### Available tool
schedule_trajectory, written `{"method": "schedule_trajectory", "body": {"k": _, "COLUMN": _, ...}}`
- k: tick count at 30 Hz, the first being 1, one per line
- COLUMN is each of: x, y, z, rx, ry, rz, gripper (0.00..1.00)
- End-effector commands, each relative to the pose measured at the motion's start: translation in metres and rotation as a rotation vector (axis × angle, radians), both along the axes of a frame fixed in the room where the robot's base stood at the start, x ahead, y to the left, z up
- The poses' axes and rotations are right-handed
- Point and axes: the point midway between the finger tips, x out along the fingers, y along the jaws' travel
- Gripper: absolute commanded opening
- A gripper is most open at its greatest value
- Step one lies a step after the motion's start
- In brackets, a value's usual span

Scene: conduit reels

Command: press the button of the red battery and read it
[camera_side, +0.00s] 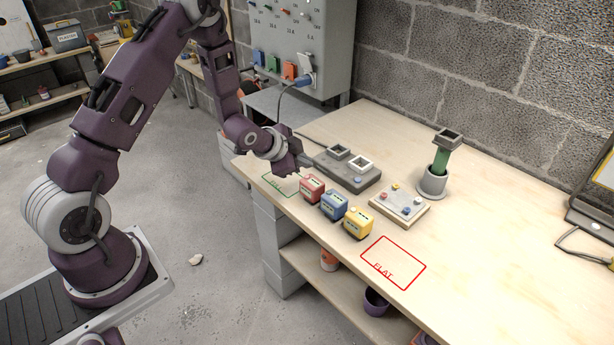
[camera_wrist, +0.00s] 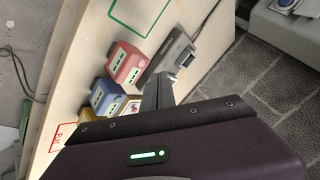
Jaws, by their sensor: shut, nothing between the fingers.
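The red battery (camera_side: 312,188) stands at the left end of a row of three on the bench, left of the blue battery (camera_side: 334,205) and the yellow battery (camera_side: 358,222). In the wrist view the red battery (camera_wrist: 127,63) shows a pale strip with small greenish marks on its face; I cannot read them surely. My gripper (camera_side: 306,172) is shut and empty, just above and behind the red battery in the side view. Its fingers (camera_wrist: 158,90) appear closed together in the wrist view. I cannot tell whether the tips touch the battery, and its button is not clear.
A green outline (camera_side: 268,179) is left of the batteries and a red outline marked FLAT (camera_side: 393,262) is right. A grey two-socket unit (camera_side: 348,182), a button board (camera_side: 400,215) and a round stand holding a green tube (camera_side: 433,183) are behind. The front bench edge is close.

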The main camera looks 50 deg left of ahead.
Motion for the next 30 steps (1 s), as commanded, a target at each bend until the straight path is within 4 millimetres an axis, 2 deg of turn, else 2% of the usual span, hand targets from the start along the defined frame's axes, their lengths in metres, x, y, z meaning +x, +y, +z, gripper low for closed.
{"method": "schedule_trajectory", "body": {"k": 7, "x": -0.0002, "y": -0.0002, "z": -0.0123, "rx": 0.001, "ry": 0.000, "rz": -0.001, "gripper": 0.00}}
{"method": "schedule_trajectory", "body": {"k": 30, "x": -0.0001, "y": -0.0002, "z": -0.0122, "rx": 0.000, "ry": -0.001, "rz": -0.001, "gripper": 0.00}}
